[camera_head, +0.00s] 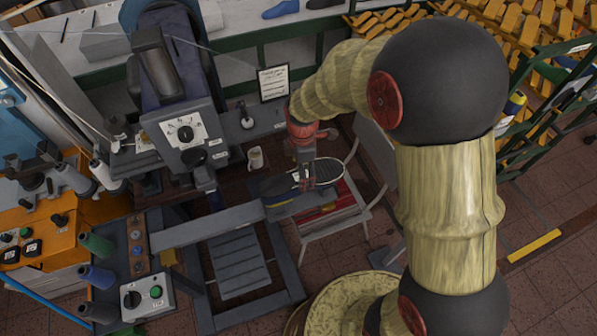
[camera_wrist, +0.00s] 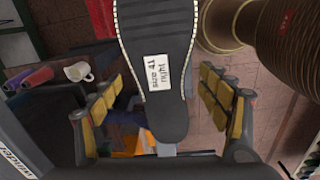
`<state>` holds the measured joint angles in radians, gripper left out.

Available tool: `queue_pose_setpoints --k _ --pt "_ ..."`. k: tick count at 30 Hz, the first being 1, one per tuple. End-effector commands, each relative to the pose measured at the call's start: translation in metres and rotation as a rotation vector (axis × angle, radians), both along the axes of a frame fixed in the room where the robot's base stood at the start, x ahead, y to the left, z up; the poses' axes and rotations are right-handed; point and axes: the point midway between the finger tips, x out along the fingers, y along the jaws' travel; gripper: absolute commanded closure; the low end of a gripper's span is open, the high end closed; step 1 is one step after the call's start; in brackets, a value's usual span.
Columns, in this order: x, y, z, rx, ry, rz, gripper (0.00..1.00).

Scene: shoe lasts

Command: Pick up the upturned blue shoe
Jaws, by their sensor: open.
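The upturned shoe (camera_head: 325,171) sits sole-up near the machine's grey arm in the head view, with a dark sole and a bluish side. In the wrist view its dark sole (camera_wrist: 162,40) has pale edge stitching and a white label reading "size 41 right". My gripper (camera_wrist: 163,100) is open there, with yellow-padded fingers on either side of the sole and gaps showing on both sides. In the head view my gripper (camera_head: 304,168) is over the shoe, and its fingers are partly hard to make out. A metal piece shows at the sole's lower end in the wrist view.
A large dark machine (camera_head: 185,110) stands left of the shoe. A white mug (camera_head: 255,159) and a framed notice (camera_head: 273,83) are nearby. A stool with red items (camera_head: 335,207) is below the shoe. Racks of yellow lasts (camera_head: 520,25) stand at upper right.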

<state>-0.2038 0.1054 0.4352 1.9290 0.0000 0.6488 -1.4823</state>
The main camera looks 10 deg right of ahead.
Motion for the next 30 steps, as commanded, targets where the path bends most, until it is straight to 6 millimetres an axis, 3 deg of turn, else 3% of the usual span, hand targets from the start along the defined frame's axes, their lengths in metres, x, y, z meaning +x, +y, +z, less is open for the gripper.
queue_pose_setpoints --k 14,24,30 --pt "0.001 0.006 -0.038 -0.006 0.026 0.087 0.23" --pt "-0.001 0.009 -0.080 -0.006 0.023 0.086 0.23" --pt "-0.001 0.008 -0.087 -0.006 0.022 0.086 0.23"
